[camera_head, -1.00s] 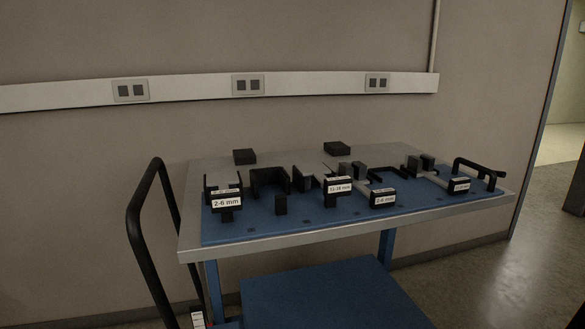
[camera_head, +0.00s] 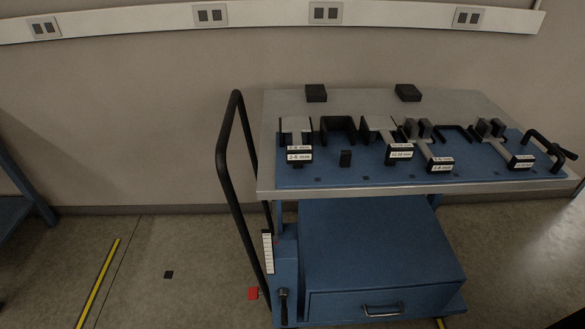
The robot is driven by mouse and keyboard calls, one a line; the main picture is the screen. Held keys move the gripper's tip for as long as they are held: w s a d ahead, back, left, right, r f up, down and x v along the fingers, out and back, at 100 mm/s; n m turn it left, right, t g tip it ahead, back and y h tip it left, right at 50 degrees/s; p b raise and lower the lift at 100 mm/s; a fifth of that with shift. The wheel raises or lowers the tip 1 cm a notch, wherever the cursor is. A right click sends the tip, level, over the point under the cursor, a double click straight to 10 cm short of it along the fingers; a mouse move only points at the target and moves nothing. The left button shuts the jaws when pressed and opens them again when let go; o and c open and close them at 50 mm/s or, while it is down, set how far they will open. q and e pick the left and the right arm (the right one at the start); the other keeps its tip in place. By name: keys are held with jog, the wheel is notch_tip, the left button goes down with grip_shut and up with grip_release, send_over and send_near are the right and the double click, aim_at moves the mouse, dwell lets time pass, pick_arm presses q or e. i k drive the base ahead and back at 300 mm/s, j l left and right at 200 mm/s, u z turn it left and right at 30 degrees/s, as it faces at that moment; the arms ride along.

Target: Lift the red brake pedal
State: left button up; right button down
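The red brake pedal (camera_head: 253,293) shows as a small red plate low at the left side of the cart, close to the floor and below the black push handle (camera_head: 223,150). It sits beside the blue housing (camera_head: 285,277) that carries a black lever. Whether the pedal is pressed down or raised is too small to tell. Neither of my grippers is in view.
The cart's grey top (camera_head: 360,103) bears a blue mat (camera_head: 310,178) with several labelled black fixtures. A blue drawer unit (camera_head: 380,250) hangs below. Open floor (camera_head: 170,240) with a yellow line (camera_head: 98,283) lies left of the cart. A blue frame (camera_head: 25,185) stands at the far left.

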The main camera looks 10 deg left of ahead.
aim_at(254, 292)
jog(key=u, duration=0.75)
jog(key=i+j+z, duration=0.1)
jog(key=j+z, duration=0.15)
jog(key=i+j+z, duration=0.1)
jog(key=j+z, duration=0.45)
jog(key=i+j, duration=0.05)
jog(key=j, duration=0.05)
